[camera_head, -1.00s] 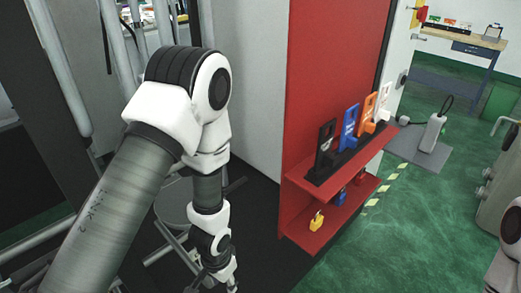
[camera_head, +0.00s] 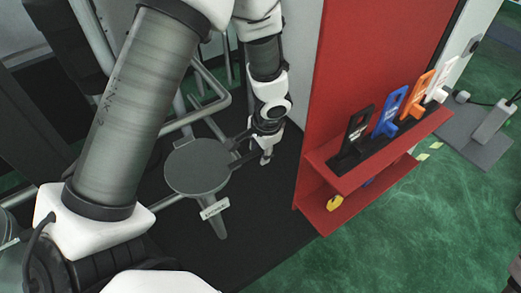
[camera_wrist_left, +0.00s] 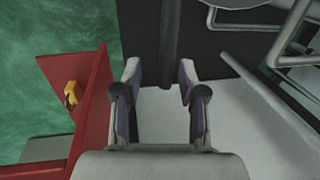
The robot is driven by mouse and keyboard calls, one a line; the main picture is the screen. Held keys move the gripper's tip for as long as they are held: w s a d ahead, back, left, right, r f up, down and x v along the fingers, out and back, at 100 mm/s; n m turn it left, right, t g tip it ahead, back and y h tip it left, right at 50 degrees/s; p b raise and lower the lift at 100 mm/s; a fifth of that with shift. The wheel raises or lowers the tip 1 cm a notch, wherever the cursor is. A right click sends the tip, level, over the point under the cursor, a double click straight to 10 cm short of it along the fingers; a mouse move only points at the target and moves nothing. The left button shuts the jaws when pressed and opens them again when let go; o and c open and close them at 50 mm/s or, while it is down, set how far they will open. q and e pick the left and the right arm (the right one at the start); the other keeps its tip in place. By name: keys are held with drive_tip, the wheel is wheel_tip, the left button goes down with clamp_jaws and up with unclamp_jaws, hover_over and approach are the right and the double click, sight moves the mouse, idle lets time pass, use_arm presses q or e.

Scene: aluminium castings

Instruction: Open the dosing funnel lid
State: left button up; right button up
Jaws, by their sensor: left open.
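A round grey disc (camera_head: 197,166), which looks like the dosing funnel lid, lies flat left of centre in the head view. What the disc covers is hidden.
Grey bent pipes (camera_head: 205,110) stand behind and left of the disc. A red panel with a shelf (camera_head: 345,178) of black, blue, orange and white tags stands to the right. A yellow padlock (camera_wrist_left: 71,93) hangs there. Green floor (camera_head: 400,245) is clear at the lower right.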

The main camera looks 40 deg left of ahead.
use_arm(q)
drive_tip(key=shift+w+d+r, duration=0.1)
drive_tip(key=shift+d, duration=0.15)
drive_tip(key=shift+c, duration=0.3)
drive_tip(key=shift+s+a+r, duration=0.15)
drive_tip(key=shift+s+a, duration=0.7)
drive_tip(key=shift+s, duration=0.05)
clamp_jaws()
drive_tip(key=shift+s, duration=0.15)
drive_tip(key=shift+w, duration=0.25)
use_arm(e)
drive_tip(key=shift+s+a+r, duration=0.4)
drive_tip(key=shift+s+a, duration=0.1)
drive_tip(key=shift+s, duration=0.15)
use_arm(q)
drive_tip(key=shift+s, duration=0.1)
use_arm(e)
drive_tip(key=shift+s, duration=0.1)
